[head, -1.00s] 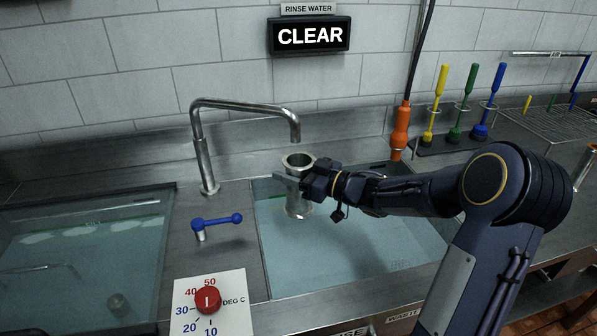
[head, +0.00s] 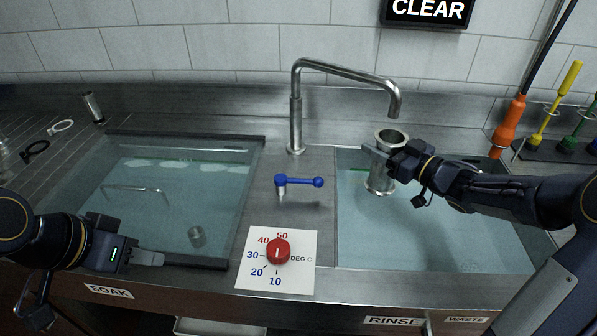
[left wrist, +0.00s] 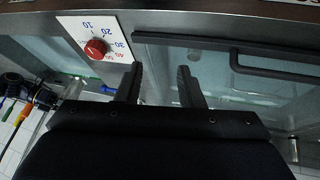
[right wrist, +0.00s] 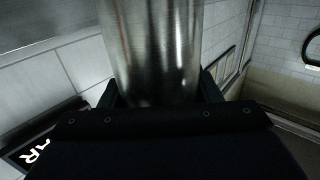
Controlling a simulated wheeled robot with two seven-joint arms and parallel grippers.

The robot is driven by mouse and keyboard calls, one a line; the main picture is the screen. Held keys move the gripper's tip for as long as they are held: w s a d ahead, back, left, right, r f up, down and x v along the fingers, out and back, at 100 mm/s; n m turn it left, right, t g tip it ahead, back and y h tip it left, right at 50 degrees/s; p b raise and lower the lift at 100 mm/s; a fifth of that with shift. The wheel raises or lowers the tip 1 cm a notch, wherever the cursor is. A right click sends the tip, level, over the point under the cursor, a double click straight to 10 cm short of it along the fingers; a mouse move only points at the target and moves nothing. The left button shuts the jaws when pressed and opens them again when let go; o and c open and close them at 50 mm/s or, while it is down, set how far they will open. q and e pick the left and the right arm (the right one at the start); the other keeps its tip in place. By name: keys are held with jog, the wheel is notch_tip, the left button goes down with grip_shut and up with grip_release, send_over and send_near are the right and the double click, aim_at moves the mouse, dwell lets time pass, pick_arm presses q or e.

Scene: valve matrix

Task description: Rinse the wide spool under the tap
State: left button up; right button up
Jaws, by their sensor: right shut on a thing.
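The wide spool (head: 380,172), a shiny metal tube with flanged ends, is held upright over the rinse basin (head: 460,240). Its open top is just below the outlet of the tap (head: 393,100); no water stream shows. My right gripper (head: 382,155) is shut on the spool's side. In the right wrist view the spool (right wrist: 152,45) fills the space between the fingers. The blue tap lever (head: 300,182) points right. My left gripper (head: 155,258) is at the front edge of the soak basin; in the left wrist view its fingers (left wrist: 163,88) are apart and empty.
A red temperature dial (head: 278,250) is on the deck between the basins. The covered soak basin (head: 115,190) holds a small metal piece (head: 197,237). A CLEAR sign (head: 428,10) is on the wall. An orange-handled hose (head: 508,125) and brushes (head: 566,80) stand at the right.

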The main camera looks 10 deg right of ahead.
pick_arm(q)
jog(key=w+d+r+m+g, duration=0.1)
jog(key=w+d+r+m, duration=0.25)
jog(key=w, duration=0.35)
jog(key=m+g, duration=0.3)
jog(key=m, duration=1)
send_over(299, 179)
jog(key=s+a, duration=0.1)
jog(key=a, duration=0.5)
jog(key=x, duration=1.2)
jog(key=shift+w+d, duration=0.1)
jog(key=shift+d, duration=0.1)
grip_shut()
